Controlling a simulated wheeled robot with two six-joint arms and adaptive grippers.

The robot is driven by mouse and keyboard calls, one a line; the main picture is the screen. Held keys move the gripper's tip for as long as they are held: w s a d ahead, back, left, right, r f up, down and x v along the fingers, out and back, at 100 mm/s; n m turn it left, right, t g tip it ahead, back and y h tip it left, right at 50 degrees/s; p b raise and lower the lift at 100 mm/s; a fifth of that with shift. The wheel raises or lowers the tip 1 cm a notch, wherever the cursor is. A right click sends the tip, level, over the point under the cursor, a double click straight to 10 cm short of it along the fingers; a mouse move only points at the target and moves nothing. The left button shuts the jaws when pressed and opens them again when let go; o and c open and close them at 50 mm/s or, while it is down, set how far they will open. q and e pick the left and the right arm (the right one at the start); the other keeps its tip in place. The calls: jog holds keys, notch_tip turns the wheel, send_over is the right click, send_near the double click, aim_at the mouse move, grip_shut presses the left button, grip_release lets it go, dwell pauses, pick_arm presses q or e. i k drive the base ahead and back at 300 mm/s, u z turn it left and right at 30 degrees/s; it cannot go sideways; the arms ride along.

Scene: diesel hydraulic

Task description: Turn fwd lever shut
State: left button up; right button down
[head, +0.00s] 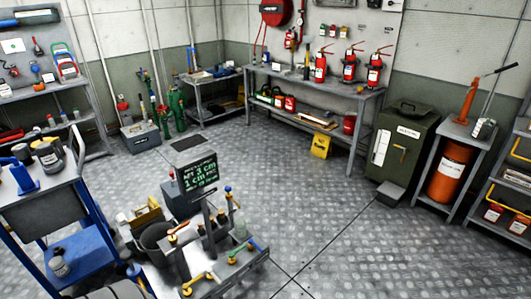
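A low metal bench (236,268) stands in the lower middle of the head view, with several valve and lever handles on it. They include a yellow handle (199,279) at the front, a green-ended handle (256,247) at the right, and a blue-topped upright one (228,190) at the back. A tall dark upright (209,215) stands among them. No readable label shows which of these is the fwd lever, and I cannot tell whether any is open or shut. Neither of my grippers can be made out in this view.
A blue trolley (73,258) stands at the left. Fire extinguishers (350,66) stand on the back table (318,88). The floor (335,215) right of the bench is clear.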

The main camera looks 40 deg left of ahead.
aim_at(209, 270)
jog(key=u, duration=0.1)
jog(key=i, duration=1.35)
jog(key=u, duration=0.5)
jog(key=i, duration=1.1)
jog(key=u, duration=1.6)
jog(key=i, duration=0.85)
jog(key=u, duration=1.05)
jog(key=i, duration=0.35)
jog(key=u, duration=0.2)
